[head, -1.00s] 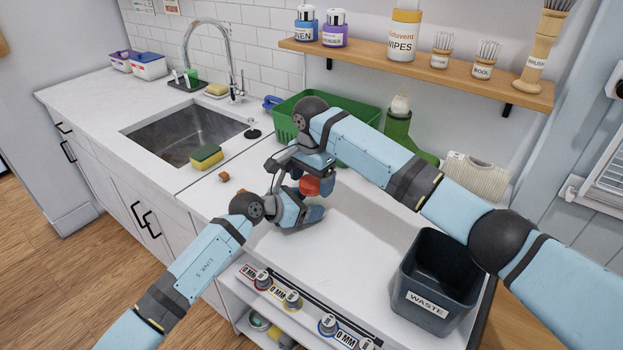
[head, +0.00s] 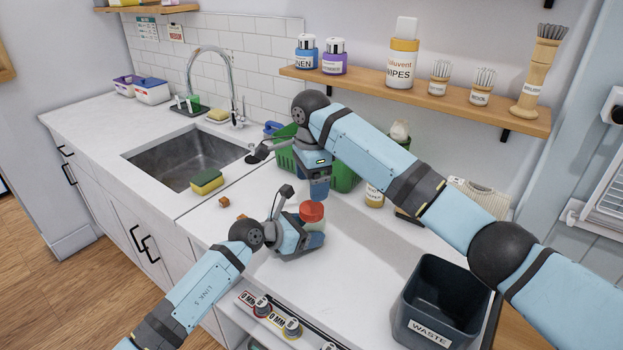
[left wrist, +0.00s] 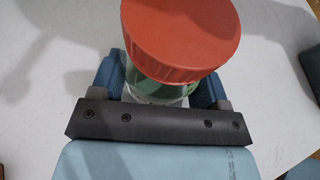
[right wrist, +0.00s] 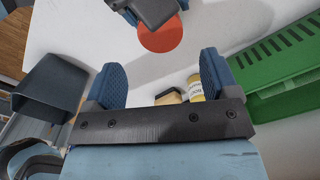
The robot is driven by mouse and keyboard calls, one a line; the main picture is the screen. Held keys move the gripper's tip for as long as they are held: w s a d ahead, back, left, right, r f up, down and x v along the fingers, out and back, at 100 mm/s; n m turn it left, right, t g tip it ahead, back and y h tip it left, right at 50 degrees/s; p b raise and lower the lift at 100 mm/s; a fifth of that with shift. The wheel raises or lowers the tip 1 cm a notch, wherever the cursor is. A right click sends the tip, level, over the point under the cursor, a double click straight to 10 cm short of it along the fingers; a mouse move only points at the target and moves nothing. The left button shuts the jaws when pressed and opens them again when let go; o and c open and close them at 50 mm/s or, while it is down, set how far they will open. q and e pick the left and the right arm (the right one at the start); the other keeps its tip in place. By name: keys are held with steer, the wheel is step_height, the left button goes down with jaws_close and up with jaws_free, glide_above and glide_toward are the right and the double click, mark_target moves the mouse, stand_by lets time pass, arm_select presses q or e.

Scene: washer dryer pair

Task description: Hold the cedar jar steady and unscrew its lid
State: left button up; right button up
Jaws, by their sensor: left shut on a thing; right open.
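The cedar jar has a green glass body (head: 305,223) and a red-orange lid (head: 313,211), which sits on top of it. In the left wrist view the lid (left wrist: 182,38) covers most of the jar, and some green glass (left wrist: 150,84) shows below. My left gripper (head: 312,240) is shut around the jar body. My right gripper (head: 319,194) is open and empty, just above and behind the lid and apart from it. In the right wrist view the lid (right wrist: 160,36) lies beyond the spread fingers. Whether the lid has turned cannot be told.
A waste bin (head: 440,292) is at the right. The sink (head: 185,158), a sponge (head: 207,181) and small brown cubes (head: 224,201) are left.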

mark_target(312, 207)
steer(key=shift+r+m, duration=0.45)
steer(key=shift+m, duration=0.55)
steer(key=shift+f, duration=0.1)
step_height(312, 207, down, 8)
steer(key=shift+r, duration=0.2)
steer(key=c, duration=0.9)
steer(key=shift+n, duration=1.5)
steer(key=shift+c, duration=0.2)
